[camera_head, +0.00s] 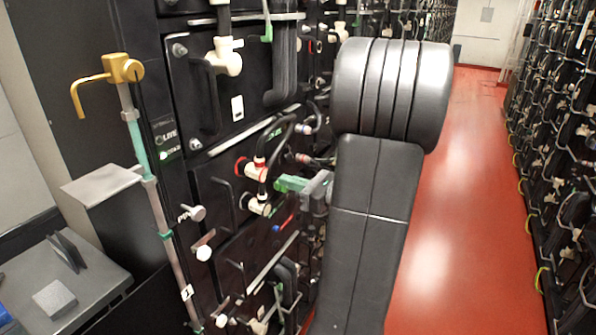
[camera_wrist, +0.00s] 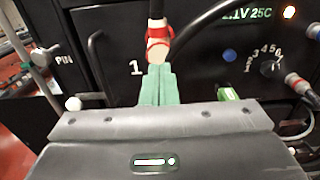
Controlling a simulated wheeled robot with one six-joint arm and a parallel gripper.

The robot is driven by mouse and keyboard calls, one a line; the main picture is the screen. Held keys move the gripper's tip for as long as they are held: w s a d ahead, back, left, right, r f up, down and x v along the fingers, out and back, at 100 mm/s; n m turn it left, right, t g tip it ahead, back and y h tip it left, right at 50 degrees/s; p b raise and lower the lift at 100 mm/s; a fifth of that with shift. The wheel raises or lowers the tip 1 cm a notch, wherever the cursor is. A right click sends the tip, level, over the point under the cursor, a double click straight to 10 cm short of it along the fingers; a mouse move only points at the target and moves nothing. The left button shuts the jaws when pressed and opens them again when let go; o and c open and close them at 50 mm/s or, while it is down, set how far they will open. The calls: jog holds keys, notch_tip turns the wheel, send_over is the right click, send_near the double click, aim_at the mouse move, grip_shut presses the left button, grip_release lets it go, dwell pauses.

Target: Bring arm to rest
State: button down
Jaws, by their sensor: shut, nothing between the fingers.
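My gripper (camera_head: 281,184) has green fingers and a grey body, and sits close to the front of the black battery cabinet (camera_head: 222,192). In the wrist view its two green fingers (camera_wrist: 157,72) lie side by side, shut and empty. Just beyond the fingertips is a red and white connector (camera_wrist: 158,45) with a black cable running up from it; I cannot tell whether the tips touch it. The head view shows a red-ringed white connector (camera_head: 256,168) left of the fingertips. My dark arm hides part of the cabinet.
A pole with a yellow hook (camera_head: 122,70) stands at the cabinet's left. A grey bench (camera_head: 95,285) is at lower left. The red floor aisle (camera_head: 450,200) is clear on the right, with another battery row (camera_head: 560,150) beyond. Cables and white fittings stick out from the cabinet.

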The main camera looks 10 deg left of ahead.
aim_at(265, 174)
jog(key=shift+x, duration=2.25)
jog(key=shift+d, duration=0.1)
